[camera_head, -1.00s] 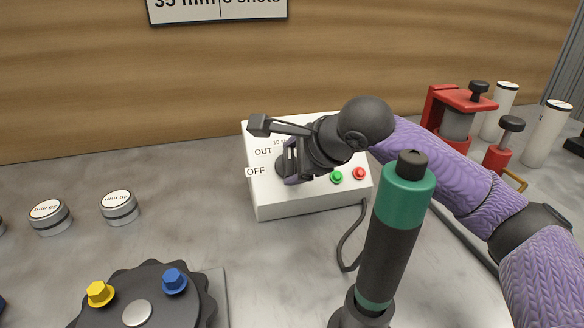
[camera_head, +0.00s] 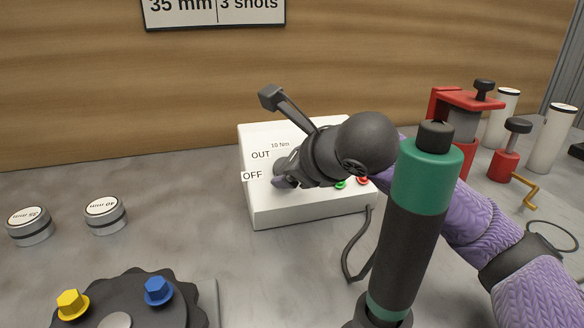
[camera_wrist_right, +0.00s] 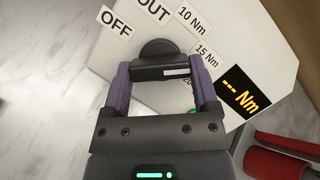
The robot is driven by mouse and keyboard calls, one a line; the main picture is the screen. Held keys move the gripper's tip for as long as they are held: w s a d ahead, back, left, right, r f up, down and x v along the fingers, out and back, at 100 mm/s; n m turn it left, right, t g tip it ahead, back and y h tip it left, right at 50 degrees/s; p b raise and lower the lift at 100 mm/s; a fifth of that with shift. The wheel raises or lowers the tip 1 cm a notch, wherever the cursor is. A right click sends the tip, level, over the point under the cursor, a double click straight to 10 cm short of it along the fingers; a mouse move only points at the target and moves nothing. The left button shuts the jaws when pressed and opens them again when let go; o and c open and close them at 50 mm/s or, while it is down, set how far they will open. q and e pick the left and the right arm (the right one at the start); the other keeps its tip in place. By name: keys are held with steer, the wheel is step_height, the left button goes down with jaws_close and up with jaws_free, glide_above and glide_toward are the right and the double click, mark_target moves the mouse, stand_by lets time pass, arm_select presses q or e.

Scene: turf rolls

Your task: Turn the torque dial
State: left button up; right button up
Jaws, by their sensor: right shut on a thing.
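The torque dial (camera_wrist_right: 158,48) is a dark round knob with a thick dark bar on the white controller box (camera_head: 262,207). My right gripper (camera_wrist_right: 161,70) is shut on the dial, with one purple finger on each side of the bar. A small pale mark shows near the bar's right end. Labels OFF, OUT, 10 Nm, 15 Nm and a partly hidden 20 surround the dial. The orange display (camera_wrist_right: 243,96) reads dashes and Nm. In the head view my right wrist hides most of the dial. My left gripper is out of view.
A green and black upright tool (camera_head: 409,220) stands in front of the box. A dark round plate (camera_head: 140,290) carries yellow and blue bolts. Two labelled round tins (camera_head: 105,213) lie left. Red clamps (camera_head: 505,160) and white cylinders stand right. A cable runs from the box.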

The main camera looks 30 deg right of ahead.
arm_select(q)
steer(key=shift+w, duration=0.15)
arm_select(e)
steer(key=o, duration=0.9)
steer(key=shift+c, duration=0.2)
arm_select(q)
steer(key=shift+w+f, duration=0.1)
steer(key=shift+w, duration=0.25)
arm_select(e)
steer(key=shift+o, duration=1.3)
steer(key=shift+r, duration=0.1)
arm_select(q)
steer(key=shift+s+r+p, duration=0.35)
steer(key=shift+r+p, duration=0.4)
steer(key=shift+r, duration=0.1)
arm_select(e)
steer(key=v, duration=0.7)
steer(key=shift+s, duration=0.25)
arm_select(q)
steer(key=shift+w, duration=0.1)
